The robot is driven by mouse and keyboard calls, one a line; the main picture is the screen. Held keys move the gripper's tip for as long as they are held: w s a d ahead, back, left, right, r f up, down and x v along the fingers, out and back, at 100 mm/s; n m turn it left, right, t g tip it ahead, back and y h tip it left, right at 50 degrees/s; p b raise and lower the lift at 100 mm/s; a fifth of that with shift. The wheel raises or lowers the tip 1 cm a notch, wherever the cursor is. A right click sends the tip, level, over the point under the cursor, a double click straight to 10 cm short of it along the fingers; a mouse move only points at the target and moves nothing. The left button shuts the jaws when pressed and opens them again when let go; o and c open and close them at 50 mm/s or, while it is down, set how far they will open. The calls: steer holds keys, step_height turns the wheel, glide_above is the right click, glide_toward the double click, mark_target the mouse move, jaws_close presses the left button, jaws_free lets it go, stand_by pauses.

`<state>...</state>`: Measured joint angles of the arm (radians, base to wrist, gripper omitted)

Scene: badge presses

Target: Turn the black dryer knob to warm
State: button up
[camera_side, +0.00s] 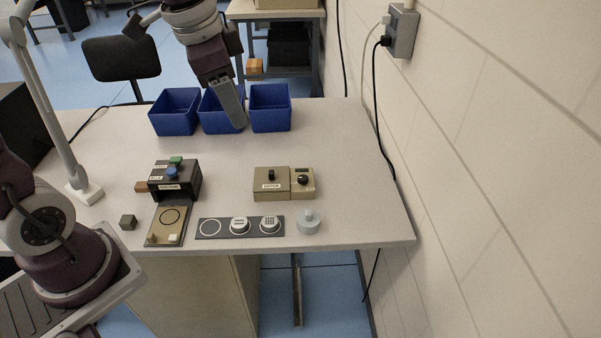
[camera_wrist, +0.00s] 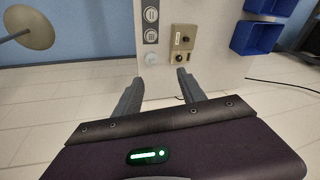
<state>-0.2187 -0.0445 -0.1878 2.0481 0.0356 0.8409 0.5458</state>
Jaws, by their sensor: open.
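A round black knob (camera_side: 302,180) sits on the lower right part of a beige box (camera_side: 258,176) near the middle of the table. A second black control (camera_side: 271,174), upright and switch-like, stands on the taller left part above a small label. The labels and the knob's setting are too small to read. In the wrist view the box (camera_wrist: 192,30) shows beyond the fingers, with the round knob (camera_wrist: 178,58) at its near end. My gripper (camera_side: 240,126) is above the table by the blue bins, well apart from the knob. Its fingers (camera_wrist: 161,77) are open and empty.
Three blue bins (camera_side: 174,112) stand at the back. A black press (camera_side: 184,183) stands left of the box. The table right of the box is clear up to the wall.

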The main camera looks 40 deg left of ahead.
steer(key=w+a+f+m+g+h, duration=0.1)
steer(key=w+a+f+m+h, duration=0.2)
steer(key=w+f, duration=0.7)
steer(key=m+h, duration=0.2)
steer(key=m, duration=0.2)
glide_toward(302, 177)
steer(key=shift+g, duration=0.3)
steer(key=x, duration=0.8)
steer(key=shift+w+d, duration=0.1)
steer(key=shift+w, duration=0.15)
jaws_close()
